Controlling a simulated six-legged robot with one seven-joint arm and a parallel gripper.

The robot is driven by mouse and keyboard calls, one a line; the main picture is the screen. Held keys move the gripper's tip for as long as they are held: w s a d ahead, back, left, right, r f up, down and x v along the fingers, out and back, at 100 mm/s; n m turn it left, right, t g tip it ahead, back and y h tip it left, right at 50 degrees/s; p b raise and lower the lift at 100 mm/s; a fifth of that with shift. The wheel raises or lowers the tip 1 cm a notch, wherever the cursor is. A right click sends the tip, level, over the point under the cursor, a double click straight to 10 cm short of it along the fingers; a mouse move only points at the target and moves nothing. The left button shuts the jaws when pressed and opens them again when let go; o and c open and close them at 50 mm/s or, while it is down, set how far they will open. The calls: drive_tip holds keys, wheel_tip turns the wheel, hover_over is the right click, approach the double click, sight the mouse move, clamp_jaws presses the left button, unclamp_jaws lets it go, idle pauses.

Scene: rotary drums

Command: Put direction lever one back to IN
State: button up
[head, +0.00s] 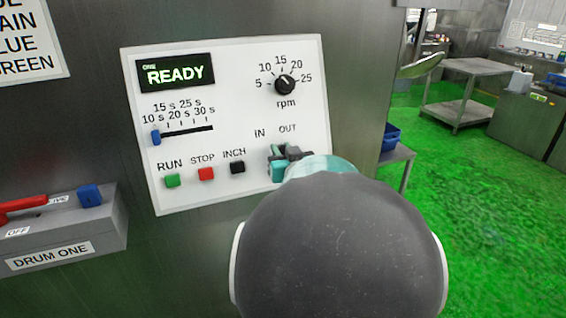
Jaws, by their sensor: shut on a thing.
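The white control panel (233,110) of drum one faces me, with its display (176,73) reading READY. At its lower right, below the IN and OUT labels, is the dark direction lever (291,151). My gripper (281,160), with teal fingers, is at the lever and shut on it. My own dark round arm link hides most of the gripper and part of the lever. I cannot tell for sure which label the lever points to.
The panel also has a blue slider (156,137), an rpm knob (285,84), a green RUN button (172,181), a red STOP button (206,174) and a black INCH button (238,167). A grey DRUM ONE box (105,232) juts out at left. Green floor (480,230) lies open at right.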

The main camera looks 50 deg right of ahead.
drive_tip(key=shift+w+a+f, duration=0.25)
drive_tip(key=shift+w+a, duration=0.05)
drive_tip(key=shift+a, duration=0.3)
drive_tip(key=shift+w+a+r, duration=0.15)
drive_tip(key=shift+w+a, duration=0.45)
drive_tip(key=shift+a, duration=0.3)
drive_tip(key=o, duration=0.8)
drive_tip(key=shift+s, duration=0.15)
